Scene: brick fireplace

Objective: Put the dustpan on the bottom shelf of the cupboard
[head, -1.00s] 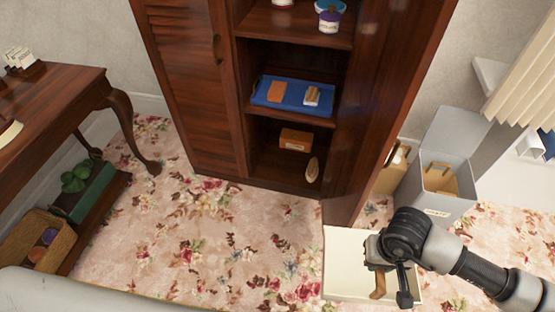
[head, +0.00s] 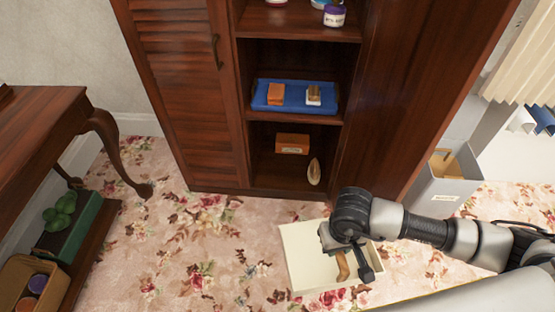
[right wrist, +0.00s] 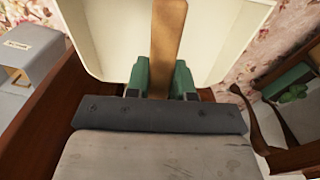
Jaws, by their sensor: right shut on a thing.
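The dustpan (head: 301,248) is a cream, shallow tray with a wooden handle (right wrist: 168,40). My right gripper (head: 350,262) is shut on the handle, and its green fingertips (right wrist: 160,80) sit on both sides of it in the right wrist view. The dustpan is in front of the cupboard, apart from it; my arm hides part of it. The dark wooden cupboard (head: 184,100) has its right side open. Its bottom shelf (head: 268,181) bears an orange-brown box (head: 292,143) and a pale oval object (head: 314,171) at the right. My left gripper is not in view.
The shelf above holds a blue tray (head: 295,108) with two small items. The open door (head: 425,90) stands right of the compartments. A grey bin (head: 440,188) is beyond it. A wooden table (head: 50,130) stands at left. Flowered carpet (head: 190,240) is clear before the cupboard.

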